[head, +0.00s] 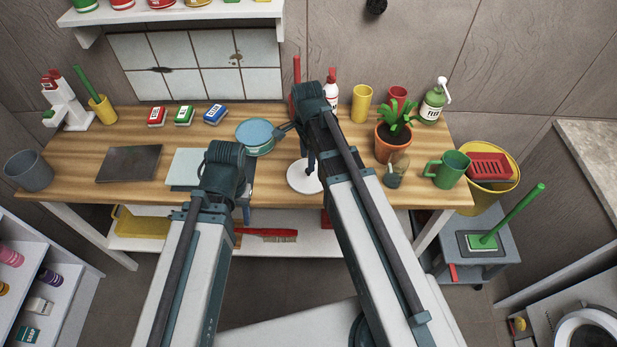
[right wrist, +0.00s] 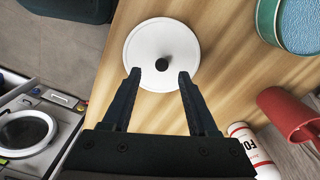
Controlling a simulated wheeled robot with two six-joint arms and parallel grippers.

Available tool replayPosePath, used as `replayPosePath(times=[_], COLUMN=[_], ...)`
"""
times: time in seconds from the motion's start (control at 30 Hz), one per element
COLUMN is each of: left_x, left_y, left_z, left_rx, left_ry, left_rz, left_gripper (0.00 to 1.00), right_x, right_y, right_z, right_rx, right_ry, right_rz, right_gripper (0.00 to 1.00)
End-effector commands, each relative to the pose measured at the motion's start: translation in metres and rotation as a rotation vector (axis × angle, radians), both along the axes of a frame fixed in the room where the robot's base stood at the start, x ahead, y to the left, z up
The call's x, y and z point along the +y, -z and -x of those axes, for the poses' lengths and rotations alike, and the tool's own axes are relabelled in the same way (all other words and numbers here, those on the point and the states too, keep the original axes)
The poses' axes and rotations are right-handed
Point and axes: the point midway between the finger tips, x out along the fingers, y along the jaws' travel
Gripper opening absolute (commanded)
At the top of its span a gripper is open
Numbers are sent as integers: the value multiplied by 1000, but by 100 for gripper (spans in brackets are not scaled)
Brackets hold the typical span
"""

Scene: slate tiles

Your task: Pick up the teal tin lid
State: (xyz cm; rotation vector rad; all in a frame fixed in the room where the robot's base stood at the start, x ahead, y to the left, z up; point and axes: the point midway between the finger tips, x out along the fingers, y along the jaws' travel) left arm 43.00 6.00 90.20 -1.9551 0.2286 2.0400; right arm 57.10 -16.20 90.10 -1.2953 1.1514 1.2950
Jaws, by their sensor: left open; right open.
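A round teal tin (head: 256,148) with a light blue top (head: 254,131) stands on the wooden bench, left of my right gripper. Its teal rim and textured blue top also show at the upper right of the right wrist view (right wrist: 297,24). My right gripper (head: 310,163) is open and points down over a white round lid (head: 302,182) with a black knob. In the right wrist view its fingertips (right wrist: 159,76) straddle the line to the knob, with nothing held. My left gripper (head: 246,208) is open near the bench's front edge, largely hidden by its arm.
Red, green and blue boxes stand behind the tin on the left. A pale board (head: 184,167) and dark slab (head: 129,163) lie left. A red-and-white bottle (head: 330,88), yellow cup (head: 362,103), potted plant (head: 392,143) and green mug (head: 447,169) stand right of my right arm.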

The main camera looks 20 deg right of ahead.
Motion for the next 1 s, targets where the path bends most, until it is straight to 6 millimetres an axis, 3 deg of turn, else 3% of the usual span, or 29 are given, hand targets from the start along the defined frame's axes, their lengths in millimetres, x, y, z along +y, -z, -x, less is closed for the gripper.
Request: replayPosePath(times=[0.43, 0.73, 0.77, 1.0], left_x=[0, 0, 0, 0], left_y=[49, 51, 51, 51], left_z=[0, 0, 0, 0], left_rx=[0, 0, 0, 0], left_ry=[0, 0, 0, 0], left_rz=[0, 0, 0, 0], left_gripper=[50, 50, 50, 50], right_x=[-4, -4, -4, -4], right_y=[49, 50, 50, 50], right_z=[-4, -4, -4, -4], right_rx=[0, 0, 0, 0], right_ry=[0, 0, 0, 0], right_rz=[0, 0, 0, 0], right_gripper=[59, 59, 58, 14])
